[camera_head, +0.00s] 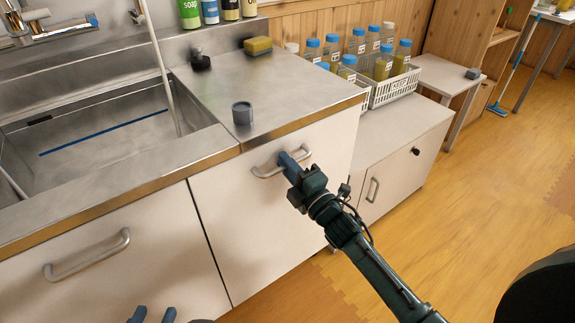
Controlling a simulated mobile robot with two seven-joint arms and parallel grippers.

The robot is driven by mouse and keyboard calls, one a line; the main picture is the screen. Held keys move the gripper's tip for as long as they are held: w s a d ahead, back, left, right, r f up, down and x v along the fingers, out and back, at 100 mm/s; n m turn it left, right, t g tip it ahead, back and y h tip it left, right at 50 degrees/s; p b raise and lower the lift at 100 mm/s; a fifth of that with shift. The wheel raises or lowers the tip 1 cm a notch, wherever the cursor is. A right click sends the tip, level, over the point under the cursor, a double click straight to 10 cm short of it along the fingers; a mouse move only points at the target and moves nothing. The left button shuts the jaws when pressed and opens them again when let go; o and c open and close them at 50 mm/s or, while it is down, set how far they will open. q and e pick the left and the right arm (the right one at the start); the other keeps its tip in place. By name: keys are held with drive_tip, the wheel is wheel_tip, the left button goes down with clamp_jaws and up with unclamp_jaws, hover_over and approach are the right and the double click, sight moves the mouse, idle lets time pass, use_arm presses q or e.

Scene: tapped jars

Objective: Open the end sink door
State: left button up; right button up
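The end sink door (245,215) is the pale cabinet front below the right end of the steel sink counter (275,85). It looks closed, flush under the counter edge. Its curved metal handle (265,173) runs across near the top. My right gripper (288,158) is at this handle, its bluish fingers overlapping the bar. The fingers hide part of the bar, and I cannot tell whether they are closed on it.
Another sink door with a handle (87,255) is at the left. A grey cup (242,113) and a sponge (258,46) sit on the counter. A low cabinet (400,150) with a crate (388,90) of bottles stands right of the door. Wooden floor (480,190) is open at the right.

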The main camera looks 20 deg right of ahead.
drive_tip(key=shift+c, duration=0.3)
clamp_jaws()
